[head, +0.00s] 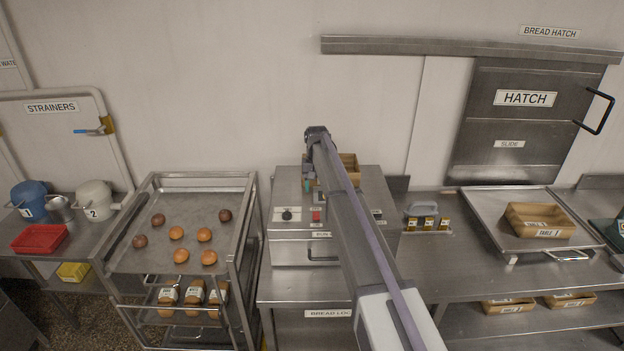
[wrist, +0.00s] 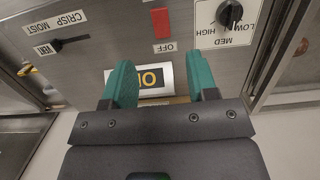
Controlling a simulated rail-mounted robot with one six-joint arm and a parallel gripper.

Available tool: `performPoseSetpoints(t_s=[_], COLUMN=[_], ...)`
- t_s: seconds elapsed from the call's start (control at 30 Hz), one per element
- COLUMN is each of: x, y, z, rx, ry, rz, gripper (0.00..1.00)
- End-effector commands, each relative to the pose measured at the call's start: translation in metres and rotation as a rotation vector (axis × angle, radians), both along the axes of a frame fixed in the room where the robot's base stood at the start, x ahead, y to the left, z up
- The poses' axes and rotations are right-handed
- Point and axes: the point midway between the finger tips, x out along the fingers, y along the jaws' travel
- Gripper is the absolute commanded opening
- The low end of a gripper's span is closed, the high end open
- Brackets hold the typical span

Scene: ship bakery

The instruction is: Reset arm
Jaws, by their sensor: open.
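My arm reaches forward across the head view to the steel oven unit (head: 285,245). My gripper (wrist: 160,85) shows in the wrist view with its two green fingers apart and nothing between them. The fingers point at the panel of the unit, in front of a white plate with dark and yellow lettering (wrist: 152,78). In the head view the gripper is mostly hidden by my arm; a bit of green shows beside the unit's top.
A red OFF switch (wrist: 161,23), a heat knob (wrist: 230,14) and a vent knob (wrist: 70,43) are close by. A rack tray (head: 185,262) with several buns stands left. A basket (head: 540,220) sits on a tray at right, below the closed hatch (head: 515,125).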

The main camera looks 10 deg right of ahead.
Motion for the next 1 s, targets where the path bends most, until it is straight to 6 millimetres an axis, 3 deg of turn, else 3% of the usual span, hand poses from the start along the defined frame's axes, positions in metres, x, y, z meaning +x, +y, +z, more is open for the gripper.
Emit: performPoseSetpoints(t_s=[0.07, 0.17, 0.4, 0.5, 0.53, 0.6, 0.63, 1.0], x=[-0.025, -0.096, -0.32, -0.392, -0.407, -0.43, -0.431, -0.424], y=[0.0, 0.0, 0.001, 0.001, 0.001, 0.002, 0.002, 0.002], z=[-0.001, -0.02, -0.121, -0.159, -0.169, -0.188, -0.191, -0.188], rx=[0.001, 0.0, -0.01, -0.014, -0.014, -0.015, -0.015, -0.014], ry=[-0.019, -0.051, -0.125, -0.14, -0.142, -0.143, -0.143, -0.142], rz=[0.023, 0.054, 0.126, 0.137, 0.138, 0.138, 0.138, 0.138], gripper=[0.53, 0.53, 0.53, 0.53, 0.53, 0.53, 0.53, 0.53])
